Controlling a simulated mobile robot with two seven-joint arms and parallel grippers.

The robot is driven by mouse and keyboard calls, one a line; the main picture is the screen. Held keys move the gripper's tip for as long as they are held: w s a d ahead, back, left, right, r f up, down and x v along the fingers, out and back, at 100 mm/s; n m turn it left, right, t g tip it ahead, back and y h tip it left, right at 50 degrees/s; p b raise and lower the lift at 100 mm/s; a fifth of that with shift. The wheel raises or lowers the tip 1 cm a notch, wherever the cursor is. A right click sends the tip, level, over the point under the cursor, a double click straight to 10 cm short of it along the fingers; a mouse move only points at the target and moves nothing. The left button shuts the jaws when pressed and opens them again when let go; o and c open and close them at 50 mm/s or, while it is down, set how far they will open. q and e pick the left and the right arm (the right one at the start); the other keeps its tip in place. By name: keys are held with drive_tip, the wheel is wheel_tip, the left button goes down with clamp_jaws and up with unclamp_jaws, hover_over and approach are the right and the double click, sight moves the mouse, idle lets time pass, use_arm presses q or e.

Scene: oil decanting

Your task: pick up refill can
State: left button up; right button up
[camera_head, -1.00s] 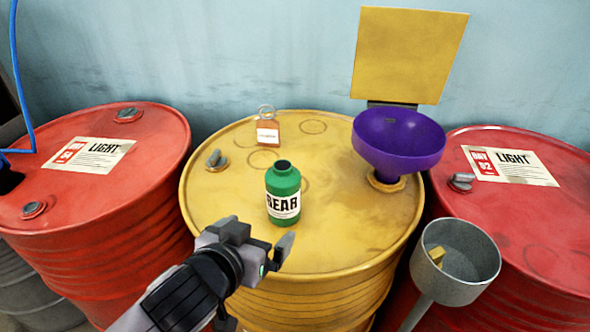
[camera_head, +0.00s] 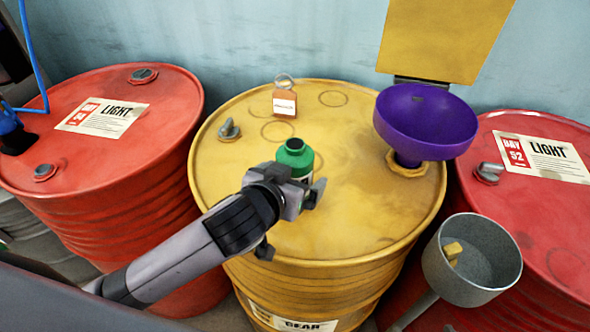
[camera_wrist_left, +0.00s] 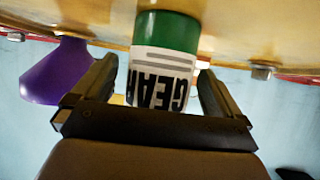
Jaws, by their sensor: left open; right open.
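The refill can is a green bottle-shaped can (camera_head: 295,154) with a dark open mouth, standing upright on the yellow drum (camera_head: 375,210). My left gripper (camera_head: 298,184) is at the can's near side and hides its lower part in the head view. In the left wrist view, which looks turned over, the can (camera_wrist_left: 165,60) with its white "GEAR" label stands between the two spread fingers of my left gripper (camera_wrist_left: 157,72). Gaps show on both sides of the can, so the jaws are open around it. My right gripper is not in view.
A purple funnel (camera_head: 427,125) with a raised yellow lid (camera_head: 440,40) stands at the drum's right. A grey cup (camera_head: 475,262) is at the front right. Red drums (camera_head: 95,180) flank the yellow one.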

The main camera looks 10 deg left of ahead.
use_arm(q)
drive_tip(key=shift+x, duration=0.75)
drive_tip(key=shift+r, duration=0.1)
drive_tip(key=c, duration=1.3)
wheel_tip(320, 180, up, 20)
drive_tip(key=shift+p, duration=0.7)
